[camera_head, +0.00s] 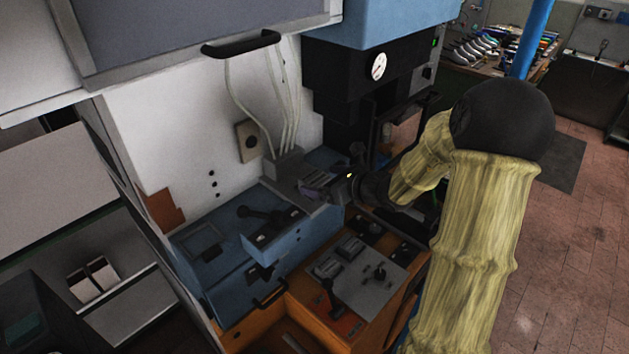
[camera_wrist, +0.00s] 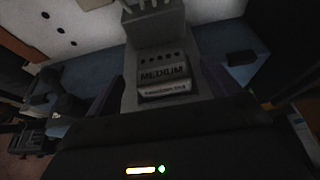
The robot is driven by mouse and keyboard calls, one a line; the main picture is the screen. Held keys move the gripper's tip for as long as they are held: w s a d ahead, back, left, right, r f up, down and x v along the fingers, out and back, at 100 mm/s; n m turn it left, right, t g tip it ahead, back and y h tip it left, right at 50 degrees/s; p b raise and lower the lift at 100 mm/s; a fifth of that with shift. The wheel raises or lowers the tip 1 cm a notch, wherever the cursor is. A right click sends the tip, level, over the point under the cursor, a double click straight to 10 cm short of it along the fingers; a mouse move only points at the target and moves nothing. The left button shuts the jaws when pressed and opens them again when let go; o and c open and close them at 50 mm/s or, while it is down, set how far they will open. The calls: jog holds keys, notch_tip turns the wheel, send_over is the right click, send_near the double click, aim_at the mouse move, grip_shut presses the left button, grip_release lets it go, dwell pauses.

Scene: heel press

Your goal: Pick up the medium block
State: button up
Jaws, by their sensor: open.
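The medium block is the dark grey block (camera_wrist: 164,76) lettered "MEDIUM" in the wrist view, with a lighter lettered strip below and a row of small holes above. It sits against a grey fitting (camera_wrist: 155,24) at the top of that view. My gripper (camera_head: 320,188) is at the blue machine in the head view, just right of the grey fitting (camera_head: 284,165) with the tubes. Its jaws are open, with a dark purplish finger on each side of the block in the wrist view. I cannot tell whether they touch it. In the head view the block is not clearly distinguishable.
A blue machine body (camera_head: 215,275) with a lever lies left of my gripper. A control panel (camera_head: 362,272) with knobs is below it. A black press head with a gauge (camera_head: 378,66) stands above right. White tubes (camera_head: 288,105) hang behind. Open brick floor (camera_head: 560,250) lies right.

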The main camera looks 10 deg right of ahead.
aim_at(316, 178)
jog(key=p+x, duration=0.1)
jog(key=x, duration=0.3)
jog(key=shift+p, duration=0.3)
jog(key=shift+d, duration=0.1)
jog(key=shift+c, duration=0.2)
jog(key=c, duration=1.3)
jog(key=shift+r, duration=0.1)
notch_tip(316, 178, up, 10)
jog(key=shift+f+b, duration=0.1)
jog(key=shift+b, duration=0.7)
